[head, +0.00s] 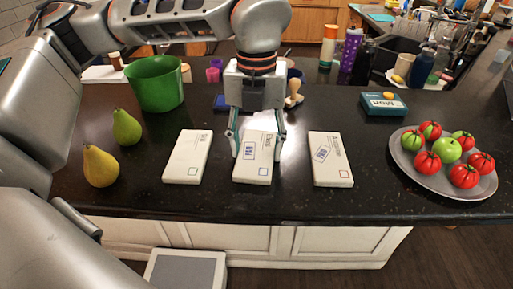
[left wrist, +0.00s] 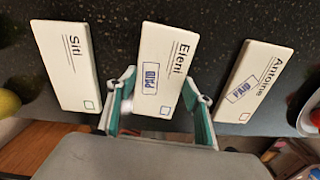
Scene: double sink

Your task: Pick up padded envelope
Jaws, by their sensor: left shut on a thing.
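Three white padded envelopes lie in a row on the dark counter. The left one (head: 187,157) reads "Siti" in the left wrist view (left wrist: 64,66) and shows no stamp. The right one (head: 330,160) reads "Antoine" and also has a PAID stamp (left wrist: 252,82). My left gripper (head: 257,146) points down over the middle envelope, its teal fingers (left wrist: 160,108) on either long side, shut on it. I cannot tell any lift off the counter. My right gripper is not in view.
A green pot (head: 155,84), a green pear (head: 127,127) and a yellow pear (head: 100,166) stand at the left. A plate (head: 403,165) of tomatoes and a green apple is at the right, below a teal box (head: 384,104). The counter between envelopes and plate is clear.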

